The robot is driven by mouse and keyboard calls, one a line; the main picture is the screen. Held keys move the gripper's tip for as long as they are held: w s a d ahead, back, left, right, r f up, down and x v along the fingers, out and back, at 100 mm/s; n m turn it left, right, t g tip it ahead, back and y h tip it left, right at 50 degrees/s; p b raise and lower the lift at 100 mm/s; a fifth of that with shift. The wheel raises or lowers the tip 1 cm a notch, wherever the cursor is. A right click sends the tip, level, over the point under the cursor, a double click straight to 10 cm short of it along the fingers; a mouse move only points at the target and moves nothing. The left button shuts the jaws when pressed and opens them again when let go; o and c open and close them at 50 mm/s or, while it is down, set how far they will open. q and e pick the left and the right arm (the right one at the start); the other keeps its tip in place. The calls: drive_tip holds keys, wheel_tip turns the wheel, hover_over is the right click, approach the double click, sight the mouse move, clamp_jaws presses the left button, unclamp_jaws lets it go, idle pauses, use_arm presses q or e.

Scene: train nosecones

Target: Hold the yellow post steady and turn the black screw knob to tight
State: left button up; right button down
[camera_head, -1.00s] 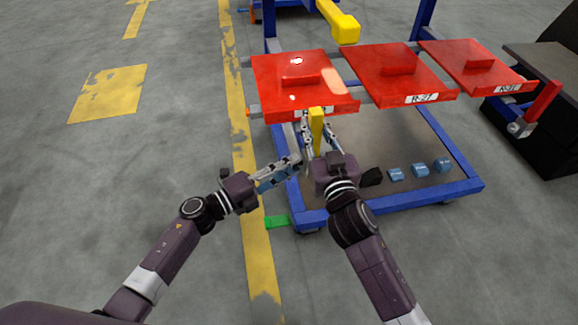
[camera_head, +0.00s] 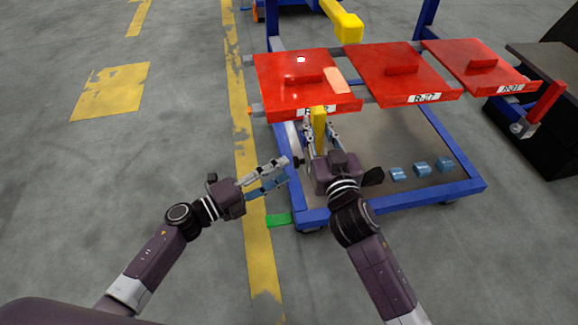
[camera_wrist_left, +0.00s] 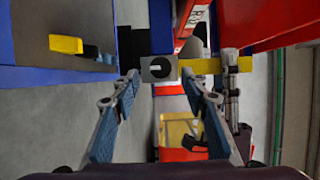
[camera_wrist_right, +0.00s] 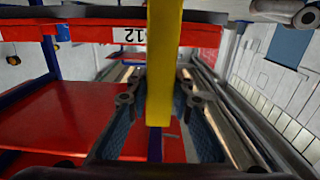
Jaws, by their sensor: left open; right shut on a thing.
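The yellow post (camera_head: 319,118) stands below the front edge of the left red panel. My right gripper (camera_head: 320,128) is shut on it; in the right wrist view the post (camera_wrist_right: 164,60) runs between the two fingers. In the left wrist view the yellow post (camera_wrist_left: 207,66) lies beside a grey block that carries the round black knob (camera_wrist_left: 160,67) with a pale mark. My left gripper (camera_head: 285,170) is open and empty, left of the post. In its wrist view the knob appears between the spread fingertips, apart from them. The head view does not show the knob clearly.
Red panels (camera_head: 398,72) sit in a row on a blue frame (camera_head: 400,203). Several small blue parts (camera_head: 421,169) lie on its lower deck. A yellow arm (camera_head: 346,27) overhangs the back. The floor at left is clear.

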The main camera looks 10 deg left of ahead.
use_arm(q)
drive_tip(key=v, duration=0.8)
drive_tip(key=shift+s, duration=0.1)
use_arm(e)
drive_tip(key=c, duration=1.6)
unclamp_jaws()
drive_tip(key=shift+s, duration=0.1)
